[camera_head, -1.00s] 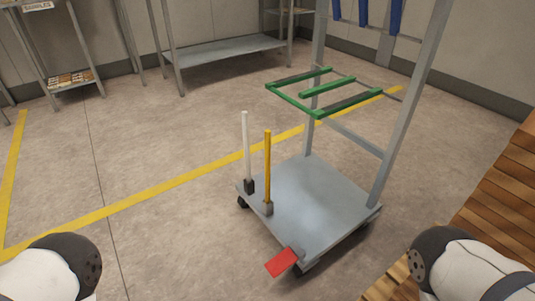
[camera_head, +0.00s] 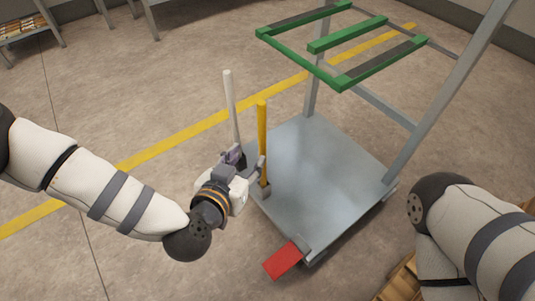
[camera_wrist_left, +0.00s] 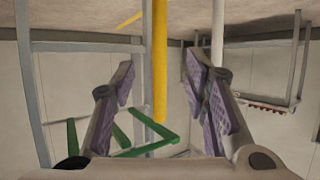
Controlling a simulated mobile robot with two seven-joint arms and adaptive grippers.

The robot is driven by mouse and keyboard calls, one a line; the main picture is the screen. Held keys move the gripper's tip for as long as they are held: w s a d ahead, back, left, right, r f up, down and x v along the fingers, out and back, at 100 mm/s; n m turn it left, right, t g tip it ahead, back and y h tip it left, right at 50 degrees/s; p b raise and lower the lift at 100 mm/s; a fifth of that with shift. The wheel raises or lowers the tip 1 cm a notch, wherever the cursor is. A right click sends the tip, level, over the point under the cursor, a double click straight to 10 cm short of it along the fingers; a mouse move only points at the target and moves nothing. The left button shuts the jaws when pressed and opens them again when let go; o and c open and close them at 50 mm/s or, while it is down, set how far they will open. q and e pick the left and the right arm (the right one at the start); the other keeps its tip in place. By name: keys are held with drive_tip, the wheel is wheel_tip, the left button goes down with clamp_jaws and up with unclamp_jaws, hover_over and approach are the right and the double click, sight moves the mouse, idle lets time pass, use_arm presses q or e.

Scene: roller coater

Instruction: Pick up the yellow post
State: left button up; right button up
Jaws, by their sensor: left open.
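The yellow post (camera_head: 262,140) stands upright in a small socket at the near left edge of the grey cart platform (camera_head: 312,178). A white post (camera_head: 231,105) stands upright just behind it to the left. My left gripper (camera_head: 250,163) is open, low beside the yellow post. In the left wrist view, which looks inverted, the yellow post (camera_wrist_left: 159,60) runs between the spread purple-padded fingers (camera_wrist_left: 160,98), with a gap on each side. Whether it lies within finger depth is hard to tell. The white post (camera_wrist_left: 217,32) appears behind the right finger. My right gripper is out of view.
The cart has a green-barred rack (camera_head: 345,48) above the platform and grey uprights (camera_head: 445,95). A red pedal (camera_head: 283,261) sticks out at the near edge. The floor to the left, with a yellow line (camera_head: 180,138), is clear.

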sight(261, 145)
use_arm(q)
drive_tip(key=b+x, duration=0.2)
drive_tip(key=x, duration=0.3)
drive_tip(key=f+b+x, duration=0.1)
drive_tip(key=b+x, duration=0.2)
drive_tip(key=x, duration=0.3)
drive_tip(key=shift+f, duration=0.1)
drive_tip(key=shift+w+d, duration=0.1)
drive_tip(key=shift+w, duration=0.05)
clamp_jaws()
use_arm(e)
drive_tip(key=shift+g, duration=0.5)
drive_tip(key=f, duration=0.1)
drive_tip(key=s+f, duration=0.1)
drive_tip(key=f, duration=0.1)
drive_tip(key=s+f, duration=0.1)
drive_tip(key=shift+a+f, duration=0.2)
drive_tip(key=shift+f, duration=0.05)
use_arm(q)
drive_tip(key=shift+r, duration=0.25)
